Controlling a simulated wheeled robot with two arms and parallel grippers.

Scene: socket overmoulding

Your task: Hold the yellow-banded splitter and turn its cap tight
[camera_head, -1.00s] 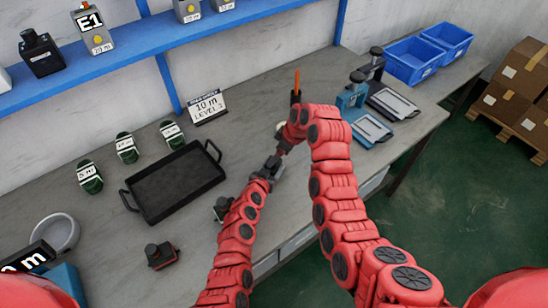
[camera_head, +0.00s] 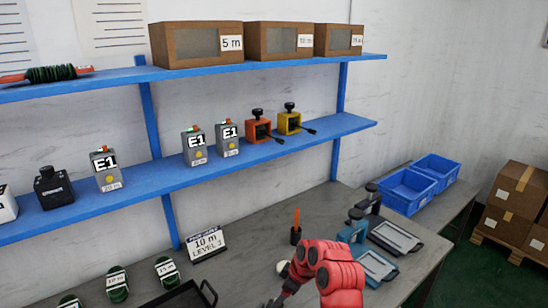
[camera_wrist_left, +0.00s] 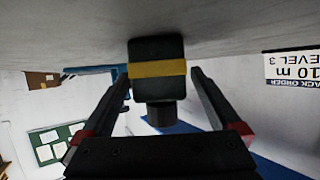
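The yellow-banded splitter (camera_wrist_left: 157,52) is a dark block with a yellow band around it, seen in the left wrist view against the grey tabletop, which appears upside down there. Its dark round cap (camera_wrist_left: 162,114) points away from the tabletop. My left gripper (camera_wrist_left: 160,80) has one finger on each side of the splitter at band height. Whether the fingers touch it or leave a thin gap is unclear. The head view does not show the splitter or left gripper. My right gripper (camera_head: 273,302) is at the bottom edge of the head view, mostly cut off.
An order card (camera_head: 206,243) reads 10 m, level 3. Green coils (camera_head: 117,284) and a black tray (camera_head: 185,302) lie left. An orange-handled tool (camera_head: 296,232), blue presses (camera_head: 355,228) and blue bins (camera_head: 405,195) stand right. A blue shelf (camera_head: 240,160) hangs above.

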